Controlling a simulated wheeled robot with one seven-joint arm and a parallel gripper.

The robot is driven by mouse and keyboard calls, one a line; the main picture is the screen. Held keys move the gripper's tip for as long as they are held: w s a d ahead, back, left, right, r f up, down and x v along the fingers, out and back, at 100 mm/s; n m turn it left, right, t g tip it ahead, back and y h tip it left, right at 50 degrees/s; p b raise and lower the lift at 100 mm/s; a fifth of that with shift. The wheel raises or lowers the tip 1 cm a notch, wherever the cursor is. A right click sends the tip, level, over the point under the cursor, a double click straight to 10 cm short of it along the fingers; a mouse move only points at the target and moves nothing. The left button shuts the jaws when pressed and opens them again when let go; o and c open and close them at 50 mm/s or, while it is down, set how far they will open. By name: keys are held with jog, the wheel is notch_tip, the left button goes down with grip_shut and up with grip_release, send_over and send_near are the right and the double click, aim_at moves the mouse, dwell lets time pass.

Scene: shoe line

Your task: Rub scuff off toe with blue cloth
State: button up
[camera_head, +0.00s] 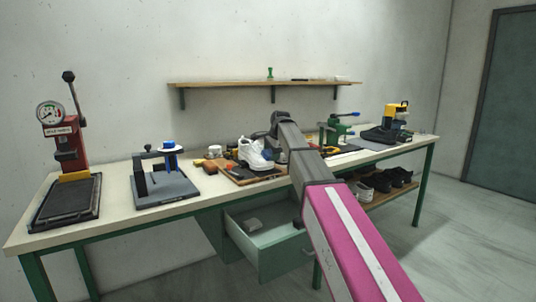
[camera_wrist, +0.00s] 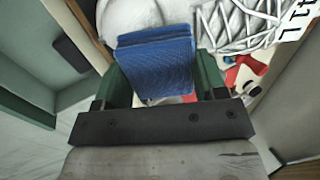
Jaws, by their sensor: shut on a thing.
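My gripper (camera_wrist: 155,75) is shut on the folded blue cloth (camera_wrist: 156,62). The cloth lies against or just above the shoe's toe; contact cannot be told. It hides that part of the toe, and no scuff shows.
An open drawer (camera_head: 270,240) juts out below the bench front. A press with a gauge (camera_head: 67,150) and a clamp stand (camera_head: 160,180) are at the left. A green tool (camera_head: 335,128) stands to the right. Dark shoes (camera_head: 385,180) lie on a lower shelf.

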aim_at(259, 159)
jog(key=shift+w+d, duration=0.1)
jog(key=shift+d, duration=0.15)
jog(key=shift+s+a, duration=0.6)
jog(key=shift+a, duration=0.3)
jog(key=shift+s+a, duration=0.6)
jog(key=shift+a, duration=0.3)
jog(key=shift+s+a, duration=0.6)
jog(key=shift+a, duration=0.3)
jog(key=v, duration=0.6)
jog(key=shift+d+r, duration=0.1)
jog(key=v, duration=0.2)
jog(key=shift+s+d+r, duration=0.1)
jog(key=shift+r, duration=0.3)
